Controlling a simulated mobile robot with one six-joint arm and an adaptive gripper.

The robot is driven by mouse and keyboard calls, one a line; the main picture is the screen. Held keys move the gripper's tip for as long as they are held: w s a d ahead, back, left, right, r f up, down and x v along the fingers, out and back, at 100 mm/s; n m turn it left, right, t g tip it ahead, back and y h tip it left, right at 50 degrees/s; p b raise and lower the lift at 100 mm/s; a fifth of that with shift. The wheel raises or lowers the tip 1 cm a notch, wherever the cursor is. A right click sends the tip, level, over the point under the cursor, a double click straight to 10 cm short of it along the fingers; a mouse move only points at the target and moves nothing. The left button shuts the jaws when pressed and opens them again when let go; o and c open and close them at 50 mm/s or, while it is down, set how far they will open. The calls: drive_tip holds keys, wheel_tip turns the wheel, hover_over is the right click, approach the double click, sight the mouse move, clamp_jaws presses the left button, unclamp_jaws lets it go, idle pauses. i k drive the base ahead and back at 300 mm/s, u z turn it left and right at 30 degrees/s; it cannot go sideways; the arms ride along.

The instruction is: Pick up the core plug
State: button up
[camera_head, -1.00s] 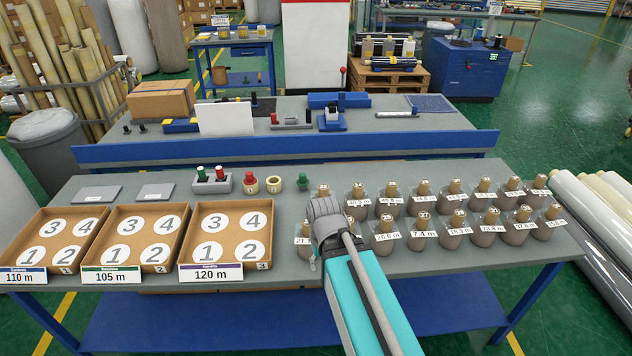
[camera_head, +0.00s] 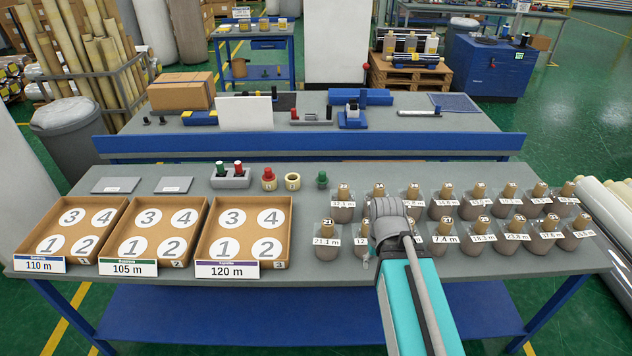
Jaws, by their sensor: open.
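Several coloured plugs stand at the back of the near table, and I cannot tell which is the core plug. A green plug (camera_head: 322,179) stands alone. A red plug (camera_head: 268,174) sits on a cream ring-shaped core. A green plug (camera_head: 220,169) and a red plug (camera_head: 238,168) stand in a grey holder (camera_head: 231,182). My gripper (camera_head: 384,216) is over the wrapped rolls, to the right of and nearer than all these plugs. It is open; its fingers are mostly hidden by the wrist, and no plug shows in it.
Several wrapped rolls (camera_head: 478,238) with tags stand in two rows on the right of the table (camera_head: 300,240). A bare core (camera_head: 292,181) stands between the red and lone green plugs. Three numbered trays (camera_head: 246,263) fill the left front. Two grey plates (camera_head: 115,185) lie behind them.

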sight(322, 180)
drive_tip(key=z, duration=0.1)
drive_tip(key=i, duration=1)
drive_tip(key=u, duration=0.05)
